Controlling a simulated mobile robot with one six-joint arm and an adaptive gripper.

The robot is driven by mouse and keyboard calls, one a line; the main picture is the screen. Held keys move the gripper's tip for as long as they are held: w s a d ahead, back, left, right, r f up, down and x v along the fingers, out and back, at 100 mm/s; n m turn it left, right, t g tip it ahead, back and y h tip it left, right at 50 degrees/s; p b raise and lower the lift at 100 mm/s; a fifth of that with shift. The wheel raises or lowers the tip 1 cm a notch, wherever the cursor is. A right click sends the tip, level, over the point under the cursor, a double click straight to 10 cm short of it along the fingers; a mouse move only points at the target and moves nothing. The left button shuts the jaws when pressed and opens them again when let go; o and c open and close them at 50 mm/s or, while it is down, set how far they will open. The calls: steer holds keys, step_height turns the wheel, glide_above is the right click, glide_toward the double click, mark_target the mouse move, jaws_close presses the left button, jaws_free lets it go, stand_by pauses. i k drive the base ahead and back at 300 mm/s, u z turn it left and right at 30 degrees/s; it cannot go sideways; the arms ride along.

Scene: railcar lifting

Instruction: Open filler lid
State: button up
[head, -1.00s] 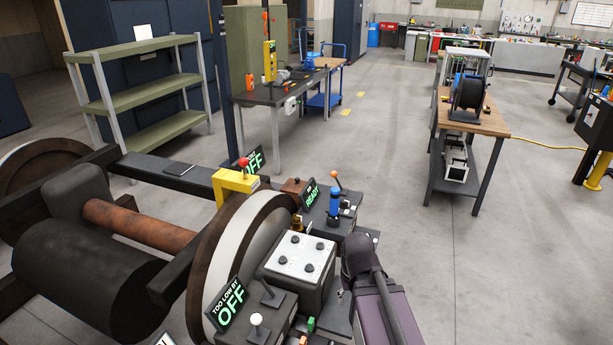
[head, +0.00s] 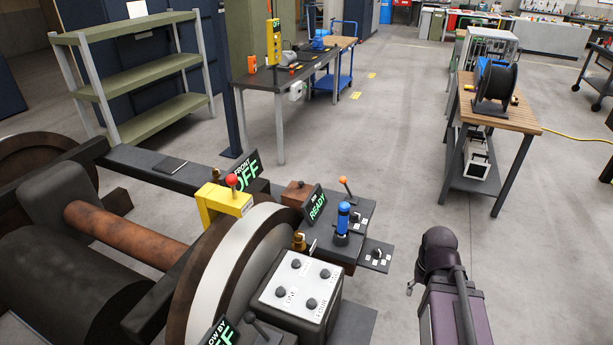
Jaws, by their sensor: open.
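No part is plainly marked as the filler lid, and I cannot tell which it is. A small brass fitting (head: 299,241) stands behind the grey control box beside the wheel. A blue upright cylinder (head: 343,220) stands on a dark plate to its right. A brown block with a small knob (head: 297,193) sits behind them. My gripper (head: 410,287) shows only as a small tip left of my purple arm at the lower right. The arm hides the rest. The tip is apart from these fittings, over bare floor.
The control box (head: 301,288) has several black knobs. A yellow bracket with a red knob (head: 224,200) straddles the wheel (head: 222,270). Signs read OFF and READY (head: 316,205). A wooden-topped bench (head: 515,118) stands at the right. The floor between is clear.

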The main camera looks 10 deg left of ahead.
mark_target(298, 190)
steer(key=u, duration=0.25)
steer(key=i, duration=1.05)
steer(key=u, duration=0.6)
